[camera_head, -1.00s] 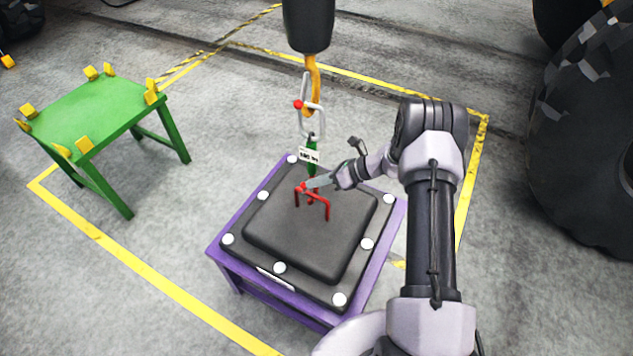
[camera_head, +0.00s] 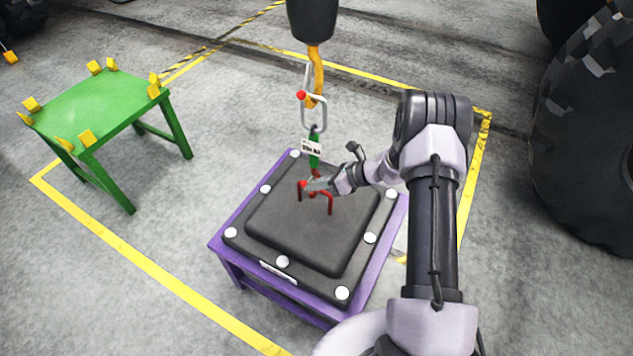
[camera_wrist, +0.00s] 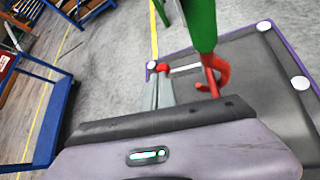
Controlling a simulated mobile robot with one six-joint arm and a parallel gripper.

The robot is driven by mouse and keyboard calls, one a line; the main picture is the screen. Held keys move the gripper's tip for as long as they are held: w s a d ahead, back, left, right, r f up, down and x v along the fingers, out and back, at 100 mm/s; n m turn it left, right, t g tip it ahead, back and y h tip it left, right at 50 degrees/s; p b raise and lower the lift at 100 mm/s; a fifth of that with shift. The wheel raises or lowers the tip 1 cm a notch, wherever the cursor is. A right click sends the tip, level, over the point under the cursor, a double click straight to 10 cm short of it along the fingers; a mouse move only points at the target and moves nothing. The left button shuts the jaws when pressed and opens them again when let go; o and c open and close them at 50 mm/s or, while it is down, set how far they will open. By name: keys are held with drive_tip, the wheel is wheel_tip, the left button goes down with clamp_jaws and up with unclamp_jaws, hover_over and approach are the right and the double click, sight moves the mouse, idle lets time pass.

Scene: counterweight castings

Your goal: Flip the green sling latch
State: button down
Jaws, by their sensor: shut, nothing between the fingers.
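The green sling (camera_head: 314,156) hangs upright with a white tag and ends in a red hook (camera_wrist: 216,75) at the red lifting bar (camera_head: 330,204) on the black casting (camera_head: 300,240). In the wrist view a short grey lever with a red knob (camera_wrist: 162,69) sticks out left from the hook; I take it for the latch. My gripper (camera_head: 308,185) is shut and empty, its fingertips close by the knob. It also shows in the wrist view (camera_wrist: 156,80). I cannot tell whether the fingertips touch the knob. The lower hook is partly hidden by my gripper's body.
The casting lies on a purple stand (camera_head: 230,263). An orange crane hook (camera_head: 316,70) holds the sling's steel link (camera_head: 307,112) above. A green table (camera_head: 95,105) with yellow corner blocks stands left. A large tyre (camera_head: 590,140) is at right. The floor at front left is clear.

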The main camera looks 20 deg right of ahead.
wheel_tip(320, 180, down, 7)
drive_tip(key=s+b, duration=0.1)
drive_tip(key=b, duration=0.4)
drive_tip(key=shift+a+f, duration=0.2)
drive_tip(key=shift+a, duration=0.2)
drive_tip(key=shift+d+r, duration=0.1)
drive_tip(key=shift+r, duration=0.05)
idle(1.2)
drive_tip(key=shift+w+d+r, duration=0.3)
drive_tip(key=shift+w+d, duration=0.1)
drive_tip(key=shift+w, duration=0.1)
